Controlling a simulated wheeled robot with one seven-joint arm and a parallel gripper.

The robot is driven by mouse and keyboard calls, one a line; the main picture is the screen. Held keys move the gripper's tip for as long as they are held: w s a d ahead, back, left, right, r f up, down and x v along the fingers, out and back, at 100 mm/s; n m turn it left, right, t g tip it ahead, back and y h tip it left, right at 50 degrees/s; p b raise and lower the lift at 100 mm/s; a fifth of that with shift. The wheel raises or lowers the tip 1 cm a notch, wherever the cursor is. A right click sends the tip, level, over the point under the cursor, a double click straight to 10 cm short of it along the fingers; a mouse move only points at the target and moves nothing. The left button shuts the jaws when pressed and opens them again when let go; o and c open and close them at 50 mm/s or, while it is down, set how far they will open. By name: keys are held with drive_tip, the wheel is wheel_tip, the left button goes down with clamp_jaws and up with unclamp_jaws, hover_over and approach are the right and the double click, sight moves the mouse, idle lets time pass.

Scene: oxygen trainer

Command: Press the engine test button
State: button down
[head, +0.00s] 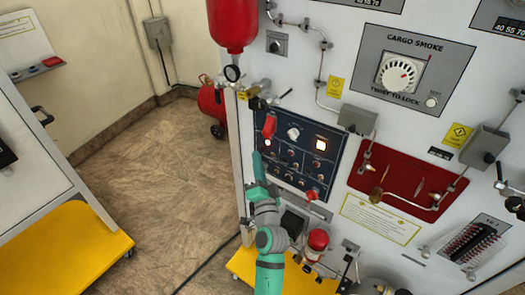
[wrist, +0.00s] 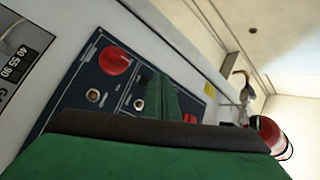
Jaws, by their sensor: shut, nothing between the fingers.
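The dark blue control panel (head: 306,133) is on the white trainer wall, with a white knob (head: 293,133), a lit square button (head: 320,146) and several small switches and knobs. No label reading engine test is legible, so I cannot tell which control is that button. My gripper (head: 258,164) is shut and empty, in front of the panel's left edge, and hides part of it. I cannot tell whether it touches the panel. In the wrist view a dark blue panel (wrist: 85,82) with a red knob (wrist: 115,61) shows beyond my gripper (wrist: 166,96).
A red bottle (head: 232,22) with a gauge hangs above left of the panel. A red handle (head: 270,126) sticks out at its upper left. A red-topped canister (head: 318,239) stands below. A yellow-based cabinet (head: 60,245) is at left, with open floor between.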

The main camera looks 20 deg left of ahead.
drive_tip(key=shift+s+a, duration=0.3)
drive_tip(key=shift+s, duration=0.5)
drive_tip(key=shift+s+a, duration=0.25)
drive_tip(key=shift+s, duration=0.5)
drive_tip(key=shift+s+a, duration=0.3)
drive_tip(key=shift+s, duration=0.5)
drive_tip(key=s+d+f+n+g+h, duration=0.1)
drive_tip(key=s+d+f+h, duration=0.2)
drive_tip(key=s+d+f, duration=0.6)
drive_tip(key=s+d+f+n+h, duration=0.1)
drive_tip(key=s+d+f+h, duration=0.35)
drive_tip(key=s, duration=0.75)
drive_tip(key=s+d+n+g, duration=0.1)
drive_tip(key=s+d+n, duration=0.1)
drive_tip(key=s, duration=0.9)
drive_tip(key=s+d+n+g, duration=0.1)
drive_tip(key=s+d+n, duration=0.1)
drive_tip(key=s, duration=0.8)
drive_tip(key=shift+s+d+f+n+h, duration=0.3)
drive_tip(key=shift+s+d+n+h, duration=0.15)
drive_tip(key=shift+d, duration=0.4)
